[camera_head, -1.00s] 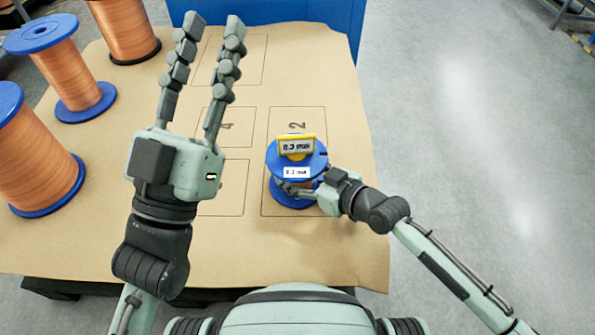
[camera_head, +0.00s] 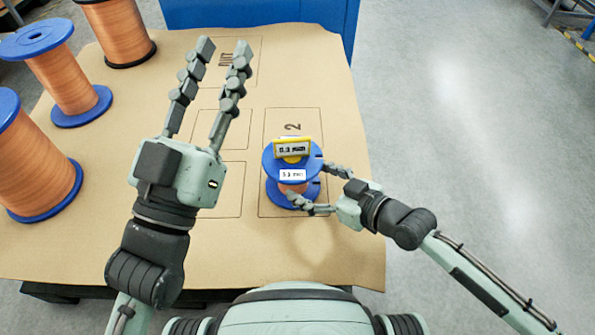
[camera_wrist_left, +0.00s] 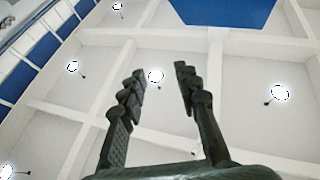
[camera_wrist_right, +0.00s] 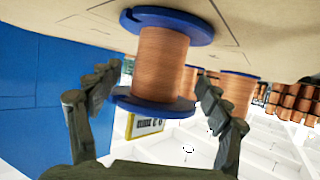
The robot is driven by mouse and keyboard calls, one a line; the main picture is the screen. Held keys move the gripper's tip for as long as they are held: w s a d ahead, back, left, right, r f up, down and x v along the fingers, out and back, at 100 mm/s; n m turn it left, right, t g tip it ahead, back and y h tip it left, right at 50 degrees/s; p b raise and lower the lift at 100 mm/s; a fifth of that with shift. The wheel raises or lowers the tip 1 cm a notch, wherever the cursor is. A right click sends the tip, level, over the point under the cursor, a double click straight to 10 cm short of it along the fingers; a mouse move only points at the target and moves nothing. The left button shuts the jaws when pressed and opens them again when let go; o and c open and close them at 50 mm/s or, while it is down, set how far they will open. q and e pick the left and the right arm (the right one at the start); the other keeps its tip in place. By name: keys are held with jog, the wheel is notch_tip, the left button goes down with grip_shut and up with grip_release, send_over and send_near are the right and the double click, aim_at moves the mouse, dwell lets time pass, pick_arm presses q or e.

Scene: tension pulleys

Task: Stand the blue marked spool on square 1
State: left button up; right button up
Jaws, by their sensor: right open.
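The blue marked spool (camera_head: 293,162) has blue flanges, copper wire, a white label and a yellow 0.3 mm tag on top. It stands upright on the board, over the lower part of the right-hand outlined area, below the printed 2 (camera_head: 292,126). Any number under it is hidden. My right gripper (camera_head: 310,182) is open at the spool's right side. In the right wrist view the spool (camera_wrist_right: 163,62) shows between the spread fingers, with gaps visible.
The brown board (camera_head: 330,245) carries several outlined squares, partly hidden by my left arm. Large copper spools stand at left: one (camera_head: 35,165) at the edge, one (camera_head: 65,75) behind it, one (camera_head: 118,30) at the back. A blue panel (camera_head: 260,12) is behind the board.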

jog(key=v, duration=0.5)
jog(key=shift+s+d+r+p, duration=0.15)
jog(key=shift+s+p, duration=0.05)
jog(key=shift+p, duration=0.15)
jog(key=a+r+m+t+y, duration=0.15)
jog(key=a+r+t, duration=0.3)
jog(key=r, duration=0.85)
pick_arm(q)
jog(key=shift+w+d+f+g, duration=0.1)
jog(key=shift+w+f+g, duration=0.1)
jog(key=shift+f+g, duration=0.4)
jog(key=shift+w+d+f+g, duration=0.1)
jog(key=shift+w+f+g, duration=0.1)
jog(key=shift+f+g, duration=0.35)
pick_arm(e)
jog(key=s+d+r+m+t+h, duration=0.1)
jog(key=d+r+m+t+h, duration=0.1)
jog(key=r, duration=0.5)
jog(key=s+d+r+m+t+h, duration=0.1)
jog(key=r+t, duration=0.3)
jog(key=r, duration=0.4)
jog(key=shift+d+m+h, duration=0.35)
jog(key=shift+d+m, duration=0.1)
jog(key=shift+d, duration=0.45)
